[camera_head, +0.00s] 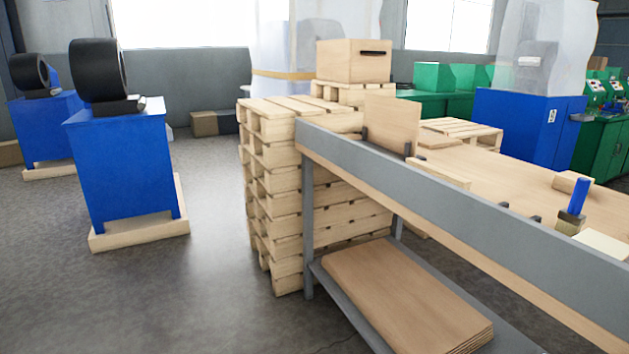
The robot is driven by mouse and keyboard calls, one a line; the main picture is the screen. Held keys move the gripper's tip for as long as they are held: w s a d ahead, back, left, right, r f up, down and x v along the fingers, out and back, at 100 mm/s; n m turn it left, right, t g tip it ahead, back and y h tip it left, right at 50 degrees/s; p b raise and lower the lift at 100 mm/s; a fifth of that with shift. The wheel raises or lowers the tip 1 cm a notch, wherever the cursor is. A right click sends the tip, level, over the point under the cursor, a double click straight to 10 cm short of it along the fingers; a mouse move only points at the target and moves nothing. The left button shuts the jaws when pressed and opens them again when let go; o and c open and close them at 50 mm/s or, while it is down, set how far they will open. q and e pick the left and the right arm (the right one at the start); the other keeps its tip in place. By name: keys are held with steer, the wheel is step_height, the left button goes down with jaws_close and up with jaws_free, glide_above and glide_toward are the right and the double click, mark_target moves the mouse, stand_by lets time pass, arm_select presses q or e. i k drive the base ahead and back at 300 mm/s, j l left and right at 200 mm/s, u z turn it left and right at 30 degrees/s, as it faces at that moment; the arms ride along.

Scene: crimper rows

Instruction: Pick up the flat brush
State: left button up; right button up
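A flat brush (577,197) with a blue handle and a dark band stands upright on the wooden workbench top (500,188), near the right edge of the head view. Its lower end is a tan block, which looks like bristles. Neither of my grippers is in view.
The bench's grey rail (440,195) runs diagonally along its near side. A wooden block (572,182) and a pale flat piece (603,243) lie near the brush. Stacked pallets (275,180) stand at the bench's far end. Open floor (130,290) lies to the left.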

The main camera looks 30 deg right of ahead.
mark_target(569, 222)
steer(key=i+u, duration=0.1)
steer(key=u, duration=0.3)
steer(key=i+l+u, duration=0.1)
steer(key=u, duration=0.35)
steer(key=i+l+u, duration=0.1)
steer(key=u, duration=0.3)
steer(key=i+l+u, duration=0.1)
steer(key=u, duration=0.35)
steer(key=l+u, duration=0.1)
steer(key=u, duration=0.55)
steer(key=l+u, duration=0.1)
steer(key=u, duration=1.25)
steer(key=k+u, duration=0.1)
steer(key=u, duration=0.55)
steer(key=k+l+u, duration=0.1)
steer(key=u, duration=1.25)
steer(key=k+j+u, duration=0.1)
steer(key=u, duration=1.25)
steer(key=k+j, duration=0.05)
